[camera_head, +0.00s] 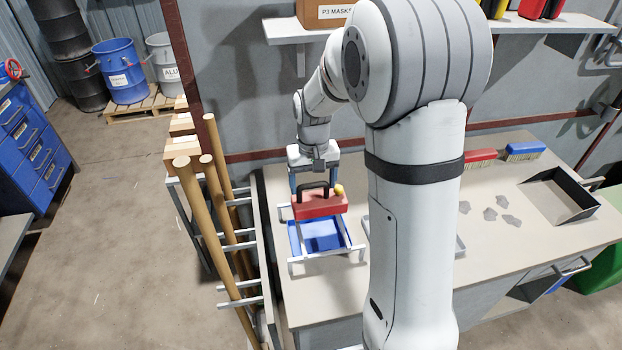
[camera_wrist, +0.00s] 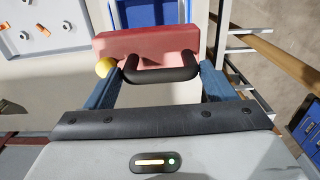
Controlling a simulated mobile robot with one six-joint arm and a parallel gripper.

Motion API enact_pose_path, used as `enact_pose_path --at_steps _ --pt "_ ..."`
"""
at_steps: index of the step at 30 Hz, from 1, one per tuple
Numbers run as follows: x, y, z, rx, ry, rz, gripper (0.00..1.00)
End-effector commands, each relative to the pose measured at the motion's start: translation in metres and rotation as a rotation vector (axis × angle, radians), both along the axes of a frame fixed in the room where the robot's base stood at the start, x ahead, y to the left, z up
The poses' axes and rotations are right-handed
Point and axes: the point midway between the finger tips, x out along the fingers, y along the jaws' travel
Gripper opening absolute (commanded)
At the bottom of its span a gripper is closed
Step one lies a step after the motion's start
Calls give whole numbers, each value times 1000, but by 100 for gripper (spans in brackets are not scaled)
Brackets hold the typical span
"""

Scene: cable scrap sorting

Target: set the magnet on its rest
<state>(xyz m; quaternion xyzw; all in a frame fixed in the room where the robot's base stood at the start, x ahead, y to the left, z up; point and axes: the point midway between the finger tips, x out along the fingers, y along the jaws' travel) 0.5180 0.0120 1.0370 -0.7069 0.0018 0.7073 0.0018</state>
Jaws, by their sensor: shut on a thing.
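The magnet is a red block (camera_head: 320,206) with a black handle and a yellow knob at one end. In the wrist view the red block (camera_wrist: 150,44) lies just beyond the fingers, with its black handle (camera_wrist: 162,74) between them. My gripper (camera_head: 317,184) is shut on the magnet, blue fingers at both ends of the handle; it also shows in the wrist view (camera_wrist: 160,76). A pale metal frame (camera_head: 292,265), apparently the rest, stands on the bench around a blue tray (camera_head: 321,237). The magnet is over its back part; I cannot tell whether they touch.
My arm hides part of the bench. A pale tray (camera_wrist: 42,28) holds several small pieces. A dark open-topped bin (camera_head: 560,195), grey scraps (camera_head: 490,214), a red brush (camera_head: 480,158) and a blue brush (camera_head: 524,151) are at right. Wooden poles (camera_head: 222,235) stand left of the bench.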

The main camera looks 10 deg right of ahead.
Motion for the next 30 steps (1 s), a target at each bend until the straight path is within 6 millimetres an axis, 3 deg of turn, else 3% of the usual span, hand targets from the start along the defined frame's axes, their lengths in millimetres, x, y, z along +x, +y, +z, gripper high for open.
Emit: enact_pose_path --at_steps 18,30 --pt "1 1 -44 0 -2 2 7" --pt "1 1 -49 0 -2 3 7"
